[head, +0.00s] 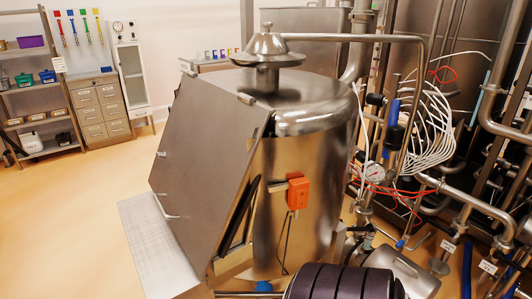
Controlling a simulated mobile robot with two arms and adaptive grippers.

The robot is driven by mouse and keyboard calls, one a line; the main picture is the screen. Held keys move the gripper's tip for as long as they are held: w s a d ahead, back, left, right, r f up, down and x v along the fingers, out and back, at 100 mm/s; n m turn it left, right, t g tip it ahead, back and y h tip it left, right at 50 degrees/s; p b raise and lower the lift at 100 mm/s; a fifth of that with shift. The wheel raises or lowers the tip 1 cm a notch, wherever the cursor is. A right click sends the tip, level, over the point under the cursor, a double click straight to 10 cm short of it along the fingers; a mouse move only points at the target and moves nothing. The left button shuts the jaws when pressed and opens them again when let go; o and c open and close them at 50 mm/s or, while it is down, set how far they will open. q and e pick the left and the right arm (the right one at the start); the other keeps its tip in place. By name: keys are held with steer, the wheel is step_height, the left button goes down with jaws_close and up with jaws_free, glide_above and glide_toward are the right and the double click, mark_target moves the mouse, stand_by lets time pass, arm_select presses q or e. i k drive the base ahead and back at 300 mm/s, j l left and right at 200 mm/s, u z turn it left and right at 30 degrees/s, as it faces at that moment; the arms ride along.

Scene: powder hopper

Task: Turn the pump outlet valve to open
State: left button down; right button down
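The head view shows a steel hopper (300,170) with a domed lid and a large tilted panel (205,150) on its left. To its right is a cluster of pipes with a pressure gauge (374,172). An upright blue part (393,112) is on the pipework above the gauge. A small blue part (401,243) sits lower, near the bottom right. I cannot tell which part is the pump outlet valve or how its handle is set. A dark ribbed cylinder (335,282) is at the bottom, cut off by the frame. Neither of my grippers is in view.
An orange box (298,193) is fixed on the hopper's front. White hoses (430,120) and steel pipes (470,205) crowd the right side. A metal step (150,245) stands at the left, with open orange floor (60,230) beyond. Shelves (35,95) and drawers (100,108) stand far left.

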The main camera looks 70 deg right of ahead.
mark_target(371, 228)
steer(key=z, duration=2.95)
steer(key=i+l+u, duration=0.1)
steer(key=i+l, duration=0.75)
steer(key=i, duration=0.15)
